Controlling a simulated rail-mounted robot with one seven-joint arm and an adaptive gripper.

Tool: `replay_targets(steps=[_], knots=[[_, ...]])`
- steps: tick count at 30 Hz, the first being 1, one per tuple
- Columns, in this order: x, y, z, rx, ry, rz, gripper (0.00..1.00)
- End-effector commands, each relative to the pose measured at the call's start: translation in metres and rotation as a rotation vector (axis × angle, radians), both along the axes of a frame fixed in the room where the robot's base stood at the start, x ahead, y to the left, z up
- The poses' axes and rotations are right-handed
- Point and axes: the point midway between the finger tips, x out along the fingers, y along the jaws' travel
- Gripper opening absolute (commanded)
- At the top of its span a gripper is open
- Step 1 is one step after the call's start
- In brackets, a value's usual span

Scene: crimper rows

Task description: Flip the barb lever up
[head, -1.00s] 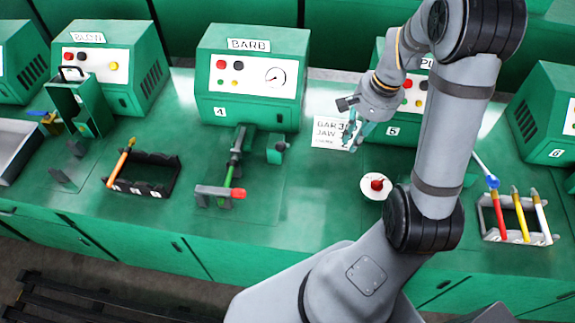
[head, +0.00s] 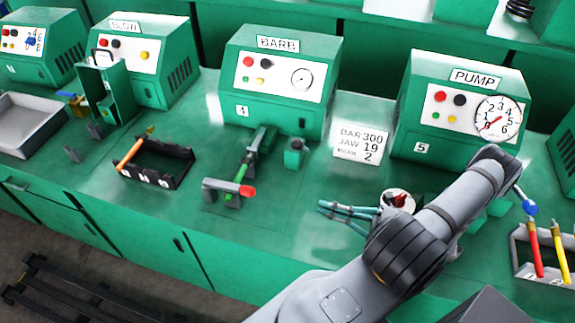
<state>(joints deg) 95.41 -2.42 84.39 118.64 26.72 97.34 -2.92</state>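The green BARB machine (head: 283,105) stands at the back, marked 4. In front of it a bench fixture (head: 247,165) carries a green rod running toward the front edge. A grey crossbar (head: 220,187) with a red end (head: 248,191) lies low across its front; I take this as the lever, lying down near the bench. My gripper (head: 322,208) is to the right of the fixture, its teal fingers pointing left toward the red end. The fingers look parted with nothing between them. A clear gap lies between fingertips and red end.
A small green block (head: 294,153) stands right of the fixture. A black rack (head: 155,165) with an orange tool is to its left. A white round dish (head: 397,200) with a red part is close by my arm. Bench between gripper and fixture is clear.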

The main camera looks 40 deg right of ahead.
Motion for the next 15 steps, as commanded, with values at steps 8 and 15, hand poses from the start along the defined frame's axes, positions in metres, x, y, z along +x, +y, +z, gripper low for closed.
replay_targets(steps=[8, 15], knots=[[0.021, -0.055, 0.032, 0.155, -0.052, -0.192, 0.00], [0.022, -0.059, 0.035, 0.161, -0.062, -0.206, 0.00]])
